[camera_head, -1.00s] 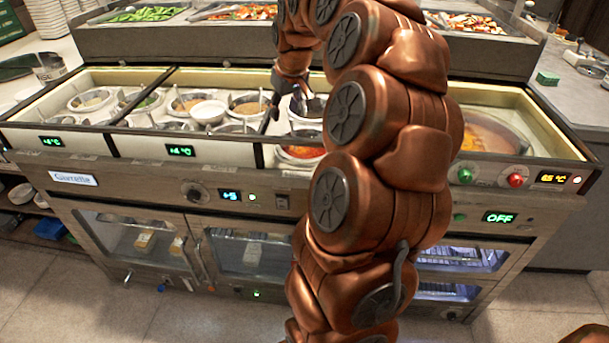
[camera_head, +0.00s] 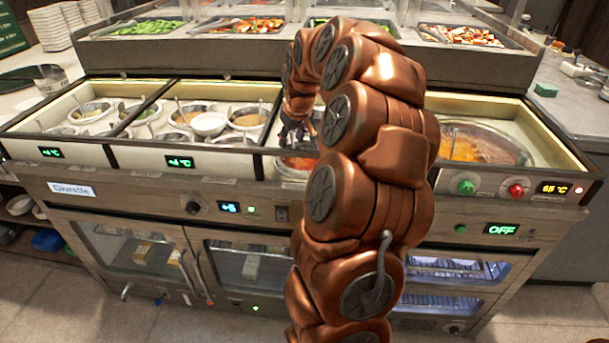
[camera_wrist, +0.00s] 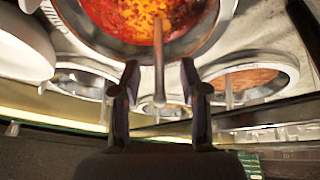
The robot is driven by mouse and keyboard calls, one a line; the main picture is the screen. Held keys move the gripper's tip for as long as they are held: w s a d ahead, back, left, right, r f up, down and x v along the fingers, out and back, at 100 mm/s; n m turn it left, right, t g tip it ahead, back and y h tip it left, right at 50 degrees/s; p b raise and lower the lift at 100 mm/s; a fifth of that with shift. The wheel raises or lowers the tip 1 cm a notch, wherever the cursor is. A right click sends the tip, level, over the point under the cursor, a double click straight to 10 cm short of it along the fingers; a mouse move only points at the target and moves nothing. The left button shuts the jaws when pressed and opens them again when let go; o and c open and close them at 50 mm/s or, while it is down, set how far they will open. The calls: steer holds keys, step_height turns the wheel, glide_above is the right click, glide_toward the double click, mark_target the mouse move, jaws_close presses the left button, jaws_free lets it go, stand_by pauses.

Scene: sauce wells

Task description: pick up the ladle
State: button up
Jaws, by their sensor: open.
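The ladle (camera_wrist: 159,62) has a thin pale metal handle rising from a round metal pot (camera_wrist: 208,38) of red sauce in the wrist view. Its bowl end is hidden in the sauce. My gripper (camera_wrist: 159,78) is open, with its two dark fingers on either side of the handle in the picture. A gap shows on both sides, and I cannot tell the depth between handle and fingers. In the head view my gripper (camera_head: 296,129) is low over the same pot (camera_head: 299,162), and my arm hides much of that area.
Other sauce pots with utensils stand close by, including a tan one (camera_wrist: 250,82) and a white bowl (camera_head: 208,124). A dark divider rail (camera_wrist: 275,112) runs near the gripper. A large well of orange soup (camera_head: 470,148) lies to the right.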

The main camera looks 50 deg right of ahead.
jaws_close()
stand_by(0.3)
stand_by(0.3)
step_height(320, 180, up, 10)
steer(key=shift+r, duration=0.1)
stand_by(0.4)
